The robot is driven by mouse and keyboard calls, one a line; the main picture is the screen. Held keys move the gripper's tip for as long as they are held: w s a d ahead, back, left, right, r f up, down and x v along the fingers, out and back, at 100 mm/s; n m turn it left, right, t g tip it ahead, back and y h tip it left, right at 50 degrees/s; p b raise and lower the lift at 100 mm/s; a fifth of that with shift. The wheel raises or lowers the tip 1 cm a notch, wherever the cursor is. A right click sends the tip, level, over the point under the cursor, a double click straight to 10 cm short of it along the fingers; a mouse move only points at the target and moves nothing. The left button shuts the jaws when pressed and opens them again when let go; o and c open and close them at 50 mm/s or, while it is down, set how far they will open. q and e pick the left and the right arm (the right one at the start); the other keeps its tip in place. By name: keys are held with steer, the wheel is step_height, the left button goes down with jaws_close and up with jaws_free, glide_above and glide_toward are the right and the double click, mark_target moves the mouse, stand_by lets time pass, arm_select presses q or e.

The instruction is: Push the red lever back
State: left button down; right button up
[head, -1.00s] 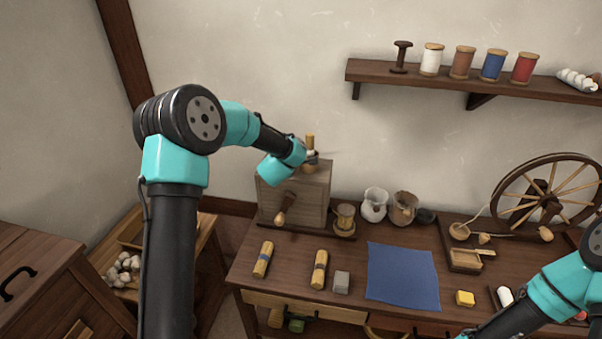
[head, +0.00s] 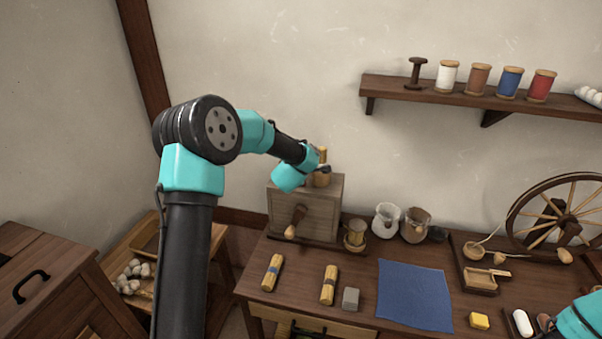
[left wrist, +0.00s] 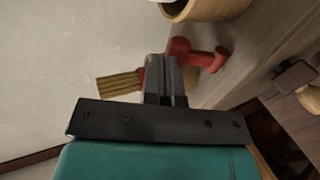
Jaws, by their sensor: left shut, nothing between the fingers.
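The red lever (left wrist: 204,58) shows in the left wrist view as a short red piece on top of the wooden mill box (left wrist: 245,55). My left gripper (left wrist: 165,75) is shut and empty, right beside the red lever; I cannot tell whether they touch. In the head view the left gripper (head: 320,169) is at the top of the mill box (head: 305,212), and the lever is hidden there.
A round wooden hopper (left wrist: 205,8) stands close to the lever. A crank handle (head: 291,231) is on the box front. A shelf (head: 470,98) holds spools.

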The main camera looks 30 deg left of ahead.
arm_select(q)
steer(key=shift+r, duration=0.25)
steer(key=w+r+v, duration=0.1)
steer(key=r+v, duration=0.1)
steer(key=v, duration=1.1)
steer(key=shift+s+r, duration=0.3)
steer(key=shift+r, duration=0.15)
